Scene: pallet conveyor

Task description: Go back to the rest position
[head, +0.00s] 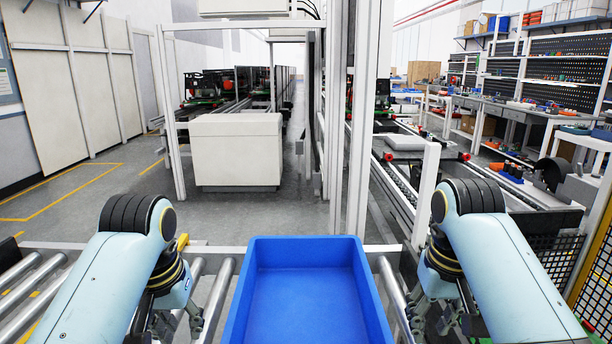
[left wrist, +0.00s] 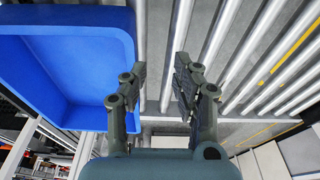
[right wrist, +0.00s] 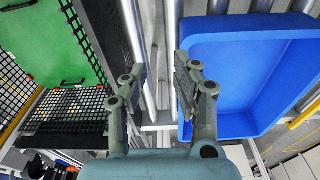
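My left gripper (left wrist: 161,85) is open and empty, pointing down above the rollers at the left side of a blue bin. In the head view it is partly hidden behind my left arm. My right gripper (right wrist: 160,82) is also open and empty, above the rollers at the right side of the bin. In the head view it hangs below my right arm, partly hidden. The blue bin (head: 305,243) lies between the two grippers on the rollers and looks empty. It also shows in the left wrist view (left wrist: 85,118) and the right wrist view (right wrist: 235,128). Neither gripper appears to touch it.
The roller conveyor (head: 30,280) runs across the front under the bin. A white cabinet (head: 237,150) and upright posts (head: 360,120) stand beyond it. A black mesh guard (head: 560,255) is at the right. Grey floor (head: 110,190) is open at the left.

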